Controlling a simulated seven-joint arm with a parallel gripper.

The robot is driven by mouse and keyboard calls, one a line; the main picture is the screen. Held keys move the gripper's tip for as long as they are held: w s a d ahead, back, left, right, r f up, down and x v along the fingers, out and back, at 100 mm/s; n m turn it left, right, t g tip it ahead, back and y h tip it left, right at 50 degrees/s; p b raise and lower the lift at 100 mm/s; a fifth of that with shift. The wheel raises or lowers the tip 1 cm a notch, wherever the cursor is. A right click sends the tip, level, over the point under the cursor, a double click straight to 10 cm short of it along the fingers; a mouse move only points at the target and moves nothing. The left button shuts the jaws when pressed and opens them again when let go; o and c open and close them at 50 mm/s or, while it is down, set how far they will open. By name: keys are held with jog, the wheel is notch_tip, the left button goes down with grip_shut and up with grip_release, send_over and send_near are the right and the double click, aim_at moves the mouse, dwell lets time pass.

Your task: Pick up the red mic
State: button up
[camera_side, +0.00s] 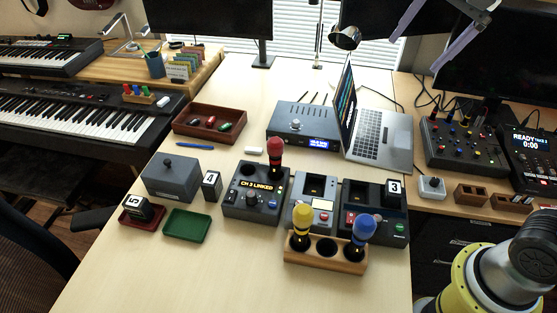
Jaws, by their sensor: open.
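The red mic (275,146) stands upright, head up, in a dark dock (245,207) whose display reads "CH 3 LINKED". My gripper (413,54) shows at the upper right, cut off by the top edge. Its two pale fingers are spread apart with nothing between them. In the picture it is above and to the right of the red mic, well apart from it. A yellow mic (302,222) and a blue mic (361,233) stand in a wooden holder (327,264) in front, with an empty hole between them.
A grey dock (325,218) and a dark dock marked 3 (402,228) stand right of the red mic's dock. Behind are a display box (302,125) and an open laptop (380,136). A grey box (170,177) and green tray (186,226) are left. The front-left table is clear.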

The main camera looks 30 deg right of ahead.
jog(key=w+a+f+m+g, duration=0.1)
jog(key=w+a, duration=0.1)
jog(key=w, duration=0.3)
jog(key=w+a+f+m, duration=0.1)
jog(key=w+a+m, duration=0.1)
jog(key=w, duration=0.3)
jog(key=g, duration=0.3)
send_over(274, 139)
jog(key=d, duration=0.1)
notch_tip(274, 139, down, 14)
jog(key=shift+g, duration=0.3)
jog(key=f, duration=0.7)
jog(key=a+f, duration=0.1)
jog(key=f, duration=0.3)
jog(key=shift+w+f, duration=0.1)
jog(key=shift+f, duration=0.2)
jog(key=shift+s+d+f, duration=0.1)
jog(key=shift+s+f, duration=0.05)
jog(key=shift+f, duration=1.45)
jog(key=shift+s+d+f, duration=0.1)
jog(key=shift+s+f, duration=0.05)
jog(key=shift+f, duration=1.45)
jog(key=shift+a+r, duration=0.1)
grip_shut()
